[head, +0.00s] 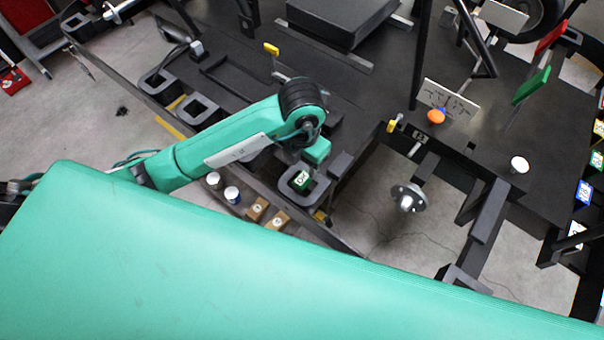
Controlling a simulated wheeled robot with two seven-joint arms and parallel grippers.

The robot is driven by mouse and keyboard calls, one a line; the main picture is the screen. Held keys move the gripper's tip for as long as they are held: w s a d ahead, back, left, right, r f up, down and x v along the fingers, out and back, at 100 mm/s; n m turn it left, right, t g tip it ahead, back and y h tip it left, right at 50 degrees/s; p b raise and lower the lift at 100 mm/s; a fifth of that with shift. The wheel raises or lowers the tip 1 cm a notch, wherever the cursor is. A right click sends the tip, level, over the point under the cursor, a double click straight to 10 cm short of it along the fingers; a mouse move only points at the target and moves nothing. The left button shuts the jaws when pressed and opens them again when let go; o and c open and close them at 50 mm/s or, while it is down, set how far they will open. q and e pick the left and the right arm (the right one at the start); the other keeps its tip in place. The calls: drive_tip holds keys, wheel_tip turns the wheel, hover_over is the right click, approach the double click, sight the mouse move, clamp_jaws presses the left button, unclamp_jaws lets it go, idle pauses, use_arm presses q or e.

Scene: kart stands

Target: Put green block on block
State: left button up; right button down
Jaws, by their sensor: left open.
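A small green block (300,181) with a white label sits at a dark square holder (288,191) below the end of my left arm. My left gripper (318,163) is just above and to the right of this block. It is open, and its fingers are small and partly lost against the dark surfaces. Two brown blocks (257,209) with pale labels lie to the lower left of the holder, on a lower ledge. I cannot tell which block is the other one of the task. My right gripper is not in view.
Two small white-topped cylinders (232,194) stand left of the brown blocks. The black kart stand (375,95) carries posts, plates, an orange knob (436,116) and a white round cap (519,165). A metal hub (408,198) sticks out right of the gripper.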

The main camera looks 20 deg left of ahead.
sight(302, 178)
use_arm(q)
drive_tip(key=shift+r+p, duration=0.4)
drive_tip(key=shift+r, duration=2.05)
